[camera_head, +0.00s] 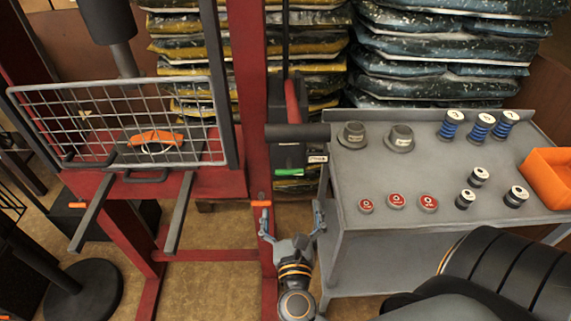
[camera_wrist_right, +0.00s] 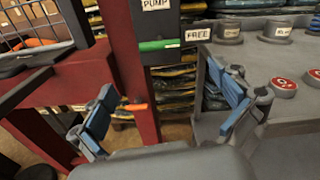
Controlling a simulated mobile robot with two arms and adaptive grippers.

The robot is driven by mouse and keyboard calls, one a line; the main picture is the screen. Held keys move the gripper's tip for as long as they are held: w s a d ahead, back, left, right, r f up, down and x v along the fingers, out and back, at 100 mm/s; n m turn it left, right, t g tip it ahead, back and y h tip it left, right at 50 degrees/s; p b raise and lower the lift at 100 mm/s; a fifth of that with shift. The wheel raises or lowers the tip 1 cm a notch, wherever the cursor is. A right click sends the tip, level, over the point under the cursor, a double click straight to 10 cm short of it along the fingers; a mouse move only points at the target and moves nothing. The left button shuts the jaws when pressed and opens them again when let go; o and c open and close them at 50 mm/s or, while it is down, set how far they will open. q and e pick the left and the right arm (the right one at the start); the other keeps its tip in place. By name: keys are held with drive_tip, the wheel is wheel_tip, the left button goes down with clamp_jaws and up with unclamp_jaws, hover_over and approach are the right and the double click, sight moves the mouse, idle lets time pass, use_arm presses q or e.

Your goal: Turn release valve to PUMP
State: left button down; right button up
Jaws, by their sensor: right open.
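The release valve's black housing (camera_head: 290,156) is beside the red post of the press frame in the head view. A green bar (camera_head: 289,172) runs across its lower front. In the right wrist view the green bar (camera_wrist_right: 158,45) lies level, with a PUMP label (camera_wrist_right: 155,4) above it and a FREE label (camera_wrist_right: 197,35) to its right. Which label the valve is set to, I cannot tell. My right gripper (camera_head: 292,220) is open and empty, below and in front of the valve, apart from it. Its blue-padded fingers (camera_wrist_right: 163,82) are spread wide. My left gripper is out of view.
The red post (camera_head: 250,110) stands just left of the valve. A grey cart (camera_head: 380,240) with weights, springs, red-topped pieces and an orange bin (camera_head: 550,175) stands to the right, close to my right finger. A wire guard (camera_head: 120,120) hangs at left; stacked bags (camera_head: 440,50) are behind.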

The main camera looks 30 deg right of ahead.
sight(289, 167)
drive_tip(key=p+x, duration=0.3)
drive_tip(key=x, duration=0.9)
drive_tip(key=shift+w+r, duration=0.1)
drive_tip(key=shift+w, duration=0.05)
drive_tip(key=shift+w+d, duration=0.3)
drive_tip(key=shift+w, duration=0.25)
drive_tip(key=c, duration=1.1)
